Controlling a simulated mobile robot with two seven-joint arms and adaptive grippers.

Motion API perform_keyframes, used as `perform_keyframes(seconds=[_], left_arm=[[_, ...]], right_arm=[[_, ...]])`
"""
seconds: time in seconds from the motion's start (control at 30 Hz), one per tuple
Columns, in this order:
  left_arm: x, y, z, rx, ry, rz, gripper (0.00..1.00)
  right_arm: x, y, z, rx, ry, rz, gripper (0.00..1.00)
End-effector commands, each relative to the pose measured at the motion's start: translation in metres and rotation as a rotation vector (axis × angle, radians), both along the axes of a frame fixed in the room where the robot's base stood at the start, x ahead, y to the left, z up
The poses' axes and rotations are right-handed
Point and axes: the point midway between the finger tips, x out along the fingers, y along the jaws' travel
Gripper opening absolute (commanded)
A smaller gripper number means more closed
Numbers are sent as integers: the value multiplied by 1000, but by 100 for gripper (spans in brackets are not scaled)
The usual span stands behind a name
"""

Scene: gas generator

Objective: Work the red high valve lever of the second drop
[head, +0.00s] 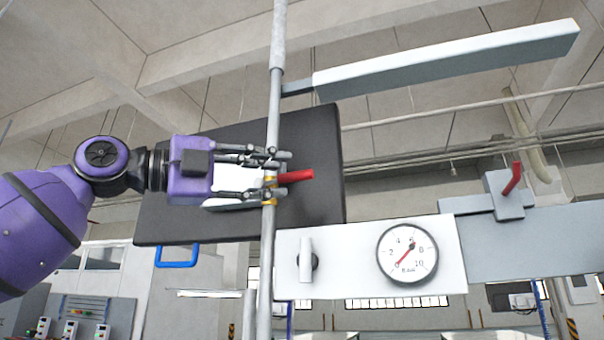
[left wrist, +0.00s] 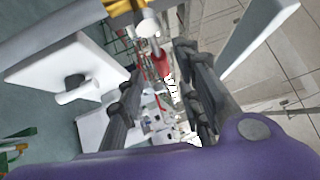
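A red valve lever (head: 296,176) sticks out to the right from a brass valve (head: 269,187) on a vertical grey pipe (head: 275,110). My left gripper (head: 284,172) is at the valve, its fingers reaching past the pipe close to the lever's base. In the left wrist view the red lever (left wrist: 162,62) shows between the two fingers (left wrist: 168,95), which stand apart with a gap around it. I cannot see contact. The brass part (left wrist: 125,8) is at the top there. My right gripper is in neither view.
A black panel (head: 320,140) is behind the gripper. Right of the pipe, a white panel (head: 350,270) carries a round gauge (head: 407,253) and a grey knob (head: 306,260). Another red lever (head: 512,178) is on a grey block at the right. A grey beam (head: 450,60) juts out above.

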Motion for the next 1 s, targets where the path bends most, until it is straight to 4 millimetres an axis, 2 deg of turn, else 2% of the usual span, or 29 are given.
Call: perform_keyframes(seconds=[0.03,0.3,0.67,0.77,0.93,1.0], left_arm=[[-3,-8,9,0,-9,0,32],[15,-42,13,-2,-8,-1,32],[23,-49,10,-1,-4,1,32],[23,-49,10,-1,-3,1,23],[23,-49,10,-1,-3,1,1],[23,-49,10,-1,-4,1,0]], right_arm=[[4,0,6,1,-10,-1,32],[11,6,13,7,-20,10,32],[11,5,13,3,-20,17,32],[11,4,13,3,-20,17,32],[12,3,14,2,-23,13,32],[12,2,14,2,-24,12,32]])
